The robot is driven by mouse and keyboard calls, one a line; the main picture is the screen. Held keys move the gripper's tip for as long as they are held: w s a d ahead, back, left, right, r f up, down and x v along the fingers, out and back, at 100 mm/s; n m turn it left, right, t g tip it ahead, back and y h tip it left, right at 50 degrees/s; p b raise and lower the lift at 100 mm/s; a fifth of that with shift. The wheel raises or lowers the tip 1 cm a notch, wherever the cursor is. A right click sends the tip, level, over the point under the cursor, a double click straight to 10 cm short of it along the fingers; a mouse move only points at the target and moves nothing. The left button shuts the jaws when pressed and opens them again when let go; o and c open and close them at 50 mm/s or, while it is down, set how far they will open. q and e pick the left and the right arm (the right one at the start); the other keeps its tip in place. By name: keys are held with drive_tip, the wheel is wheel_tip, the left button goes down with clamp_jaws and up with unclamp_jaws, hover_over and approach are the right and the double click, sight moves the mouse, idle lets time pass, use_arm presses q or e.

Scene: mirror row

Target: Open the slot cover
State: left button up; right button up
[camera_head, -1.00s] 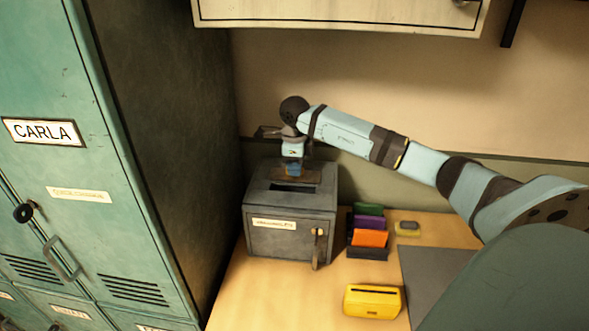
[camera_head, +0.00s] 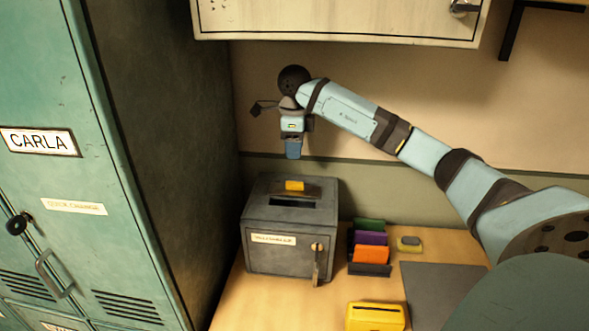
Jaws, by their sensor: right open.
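A grey metal box (camera_head: 262,259) stands on the desk against the back wall. Its top has a dark, open slot (camera_head: 292,202). A yellow tab (camera_head: 295,185), seemingly part of the slot cover, sits just behind the slot. My right gripper (camera_head: 293,157) points down above the back of the box, apart from the tab and empty. Its jaws are open, though the gap between the fingers is hard to see from here. My left gripper is out of view.
A key (camera_head: 316,265) hangs at the box's front. Coloured cards (camera_head: 370,254) stand in a rack to the right, near a yellow case (camera_head: 375,317) and a grey mat (camera_head: 440,290). A green locker (camera_head: 60,180) stands left; a cabinet (camera_head: 340,22) hangs above.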

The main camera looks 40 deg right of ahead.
drive_tip(key=shift+r, duration=1.65)
